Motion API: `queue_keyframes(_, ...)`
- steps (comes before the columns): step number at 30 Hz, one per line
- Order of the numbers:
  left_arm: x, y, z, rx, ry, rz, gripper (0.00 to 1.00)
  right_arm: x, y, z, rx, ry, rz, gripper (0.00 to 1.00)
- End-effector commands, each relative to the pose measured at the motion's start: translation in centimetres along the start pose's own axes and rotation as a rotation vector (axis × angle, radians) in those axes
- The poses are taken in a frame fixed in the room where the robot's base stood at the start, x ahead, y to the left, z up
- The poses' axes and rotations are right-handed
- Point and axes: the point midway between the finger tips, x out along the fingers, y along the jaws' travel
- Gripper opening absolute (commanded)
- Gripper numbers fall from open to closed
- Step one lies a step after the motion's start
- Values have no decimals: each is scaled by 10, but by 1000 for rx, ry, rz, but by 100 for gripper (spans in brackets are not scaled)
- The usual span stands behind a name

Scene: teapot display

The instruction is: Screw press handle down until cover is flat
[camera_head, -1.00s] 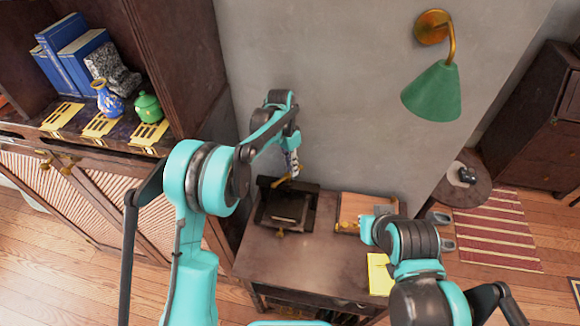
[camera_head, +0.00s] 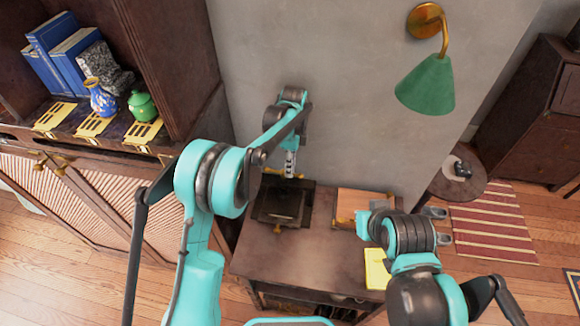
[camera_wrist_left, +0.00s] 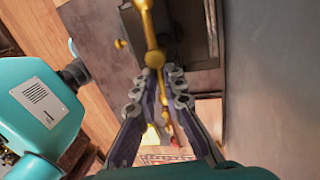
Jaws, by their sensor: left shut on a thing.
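The dark press (camera_head: 283,203) stands on the brown desk (camera_head: 300,250) near the wall. Its brass handle (camera_head: 298,175) is at the back; it also shows close up in the left wrist view (camera_wrist_left: 145,8). My left gripper (camera_head: 290,172) reaches down over the back of the press and is shut on the handle; in the left wrist view its fingers (camera_wrist_left: 155,80) close around the brass bar. Whether the cover lies flat cannot be told. My right gripper (camera_head: 440,226) is open and empty, right of the desk.
A wooden box (camera_head: 363,203) and a yellow paper (camera_head: 377,268) lie on the desk, right of the press. A green wall lamp (camera_head: 428,85) hangs above. A cabinet at left holds books, a blue vase (camera_head: 102,98) and a green pot (camera_head: 144,105).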

Motion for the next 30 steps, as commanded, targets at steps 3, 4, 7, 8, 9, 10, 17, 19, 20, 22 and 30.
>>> queue_keyframes(3, 0, 2, 2, 100, -25, 1, 0, 0, 0, 0, 0, 0, 0, 0)
queue_keyframes(4, 0, 3, 2, 125, -30, 0, 0, 0, 0, 0, 0, 0, 0, 0)
queue_keyframes(7, 1, 4, 2, 202, -46, 0, 0, 1, 0, 0, 0, 0, 0, 0)
queue_keyframes(8, 1, 4, 2, 224, -50, 0, 0, 1, 0, 1, 0, 0, 0, 0)
queue_keyframes(9, 1, 5, 2, 251, -56, -1, 0, 1, 0, 1, 0, 0, 0, 0)
queue_keyframes(10, 1, 5, 2, 270, -59, -1, 0, 1, 0, 1, 0, 0, 0, 0)
queue_keyframes(17, 1, 7, 3, 383, -83, -2, 0, 1, 0, 1, 0, 0, 0, 0)
queue_keyframes(19, 0, 7, 3, 405, -88, -3, 0, 1, 0, 1, 0, 0, 0, 0)
queue_keyframes(20, 0, 7, 3, 413, -89, -3, 0, 1, 0, 1, 0, 0, 0, 0)
queue_keyframes(22, 0, 7, 3, 427, -92, -3, 0, 1, 0, 1, 0, 0, 0, 0)
queue_keyframes(30, 0, 7, 3, 446, -96, -5, 0, 1, 0, 1, 0, 0, 0, 0)
